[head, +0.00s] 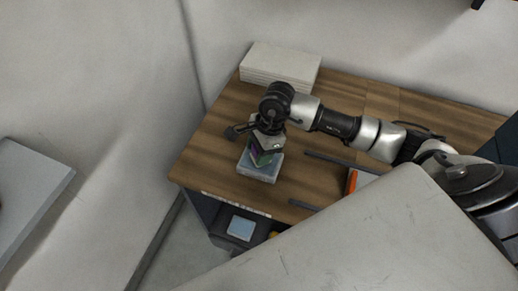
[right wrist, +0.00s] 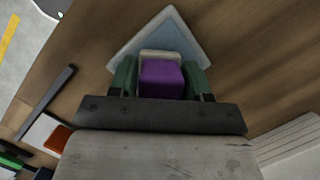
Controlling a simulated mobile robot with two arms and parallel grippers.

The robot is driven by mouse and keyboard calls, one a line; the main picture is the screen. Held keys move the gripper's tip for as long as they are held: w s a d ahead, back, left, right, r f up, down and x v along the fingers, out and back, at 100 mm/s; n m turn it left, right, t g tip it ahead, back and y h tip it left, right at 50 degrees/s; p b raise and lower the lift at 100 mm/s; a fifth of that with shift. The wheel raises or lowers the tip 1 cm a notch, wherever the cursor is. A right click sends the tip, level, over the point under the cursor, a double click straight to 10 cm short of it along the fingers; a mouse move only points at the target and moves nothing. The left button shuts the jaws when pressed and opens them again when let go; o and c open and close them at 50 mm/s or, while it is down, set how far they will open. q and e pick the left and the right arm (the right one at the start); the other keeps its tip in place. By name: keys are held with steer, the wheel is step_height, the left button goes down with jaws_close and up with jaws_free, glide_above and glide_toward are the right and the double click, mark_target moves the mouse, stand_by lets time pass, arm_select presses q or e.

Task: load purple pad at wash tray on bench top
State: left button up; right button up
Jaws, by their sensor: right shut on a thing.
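The purple pad (right wrist: 161,79) is a small block between the green-sided fingers of my right gripper (right wrist: 160,76), which is shut on it. A pale part of the block shows at its far end. In the head view, my right gripper (head: 262,156) points down at the pale blue wash tray (head: 258,175), and only a sliver of purple shows. In the right wrist view, the tray (right wrist: 185,27) lies beyond and around the pad. I cannot tell whether the pad touches the tray. My left gripper is not in view.
The tray stands near the front left of the wooden bench top (head: 212,150). A white stack (head: 280,65) lies at the back. Dark bars (head: 335,161) and an orange item (head: 352,182) lie to the right. A pale blue square (head: 241,228) shows below the bench's front edge.

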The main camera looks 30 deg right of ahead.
mark_target(254, 148)
steer(key=shift+s+f+b, duration=0.1)
steer(key=shift+f+b, duration=0.05)
steer(key=shift+b, duration=0.2)
stand_by(1.2)
steer(key=shift+r+p, duration=1.8)
steer(key=shift+r, duration=1.8)
steer(key=n, duration=0.2)
steer(key=shift+s+a+r+n+g, duration=0.3)
steer(key=shift+a+r+g, duration=0.1)
steer(key=s+a+r+n+g+h, duration=0.1)
steer(key=s+r+n+g+h, duration=0.1)
steer(key=n, duration=1.4)
steer(key=s+r+h, duration=0.1)
steer(key=s+r, duration=0.1)
steer(key=s, duration=0.1)
steer(key=shift+s+g, duration=0.25)
steer(key=shift+g, duration=0.05)
